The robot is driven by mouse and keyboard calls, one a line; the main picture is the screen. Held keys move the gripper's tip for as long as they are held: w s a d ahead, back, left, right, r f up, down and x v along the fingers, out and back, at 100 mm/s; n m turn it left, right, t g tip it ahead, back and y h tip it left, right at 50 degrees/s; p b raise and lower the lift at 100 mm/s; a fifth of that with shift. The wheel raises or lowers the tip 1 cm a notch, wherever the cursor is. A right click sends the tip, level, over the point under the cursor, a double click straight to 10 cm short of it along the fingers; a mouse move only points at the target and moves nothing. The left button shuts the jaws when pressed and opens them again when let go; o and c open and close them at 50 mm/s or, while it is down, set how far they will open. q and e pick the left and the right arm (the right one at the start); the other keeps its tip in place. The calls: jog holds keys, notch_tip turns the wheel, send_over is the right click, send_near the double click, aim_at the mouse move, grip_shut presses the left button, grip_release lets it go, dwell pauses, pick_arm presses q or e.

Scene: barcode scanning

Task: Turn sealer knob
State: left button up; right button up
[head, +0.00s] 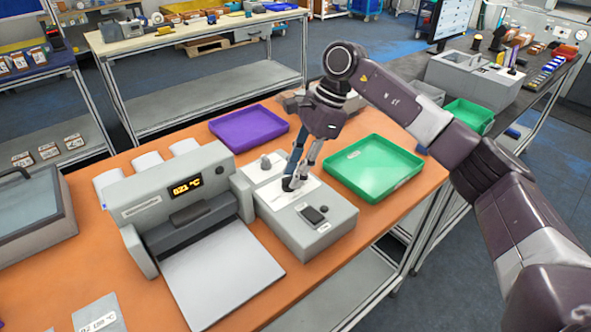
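The sealer (185,207) is a grey machine on the orange bench with a lit display (186,187) that seems to read "621 °C". Beside it on the right is a grey control box (290,228) with a dark square switch (313,215) on top. A small grey knob (265,162) stands on the box's pale far part. My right gripper (291,184) points down over the box, its fingertips close together at the top surface, just right of and nearer than that knob. Dark fingertips hide whatever is between them, so I cannot tell if they grip anything. My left gripper is out of view.
A purple tray (248,128) lies behind the box and a green tray (374,168) to its right. A white plate (222,275) extends in front of the sealer. A grey lidded box (30,218) stands at the left. Other workbenches are farther back.

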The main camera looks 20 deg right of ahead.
jog(key=shift+r, duration=0.1)
jog(key=v, duration=1.2)
